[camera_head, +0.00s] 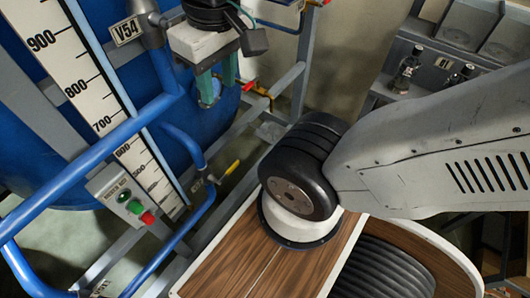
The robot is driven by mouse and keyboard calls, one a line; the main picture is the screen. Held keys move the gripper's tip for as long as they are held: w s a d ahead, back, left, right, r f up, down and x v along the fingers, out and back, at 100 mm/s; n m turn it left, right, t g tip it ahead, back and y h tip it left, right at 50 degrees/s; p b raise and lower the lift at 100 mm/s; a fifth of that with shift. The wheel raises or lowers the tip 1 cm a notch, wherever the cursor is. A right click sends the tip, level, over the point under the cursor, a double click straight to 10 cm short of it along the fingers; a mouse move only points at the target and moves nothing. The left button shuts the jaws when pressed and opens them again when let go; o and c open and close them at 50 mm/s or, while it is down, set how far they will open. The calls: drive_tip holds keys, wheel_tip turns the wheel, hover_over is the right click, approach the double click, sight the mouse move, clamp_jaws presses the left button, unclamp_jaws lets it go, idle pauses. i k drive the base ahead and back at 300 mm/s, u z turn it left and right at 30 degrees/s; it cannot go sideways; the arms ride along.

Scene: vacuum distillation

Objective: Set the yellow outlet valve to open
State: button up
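A small yellow valve lever (232,168) sits beside the lower end of the bent blue pipe, left of my arm's base. It is tilted up to the right. My gripper (217,86) hangs from the top centre, with a white body and teal-green fingers pointing down in front of the blue tank. Its fingers look apart, with nothing seen between them. It is above and left of the yellow lever in the picture and not touching it. A second yellow fitting (262,92), with a red part beside it, shows just right of my gripper. No valve label is readable near the lever.
A blue tank (170,125) with a numbered scale (90,85) fills the left. Blue pipes (90,160) and a grey frame (290,90) surround the valve. A control box (120,195) has green and red buttons. A shelf with dark bottles (407,68) stands at the upper right.

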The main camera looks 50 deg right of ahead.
sight(234, 166)
drive_tip(key=z, duration=0.85)
drive_tip(key=k, duration=1.3)
drive_tip(key=u, duration=0.1)
drive_tip(key=i, duration=0.65)
drive_tip(key=u, duration=0.2)
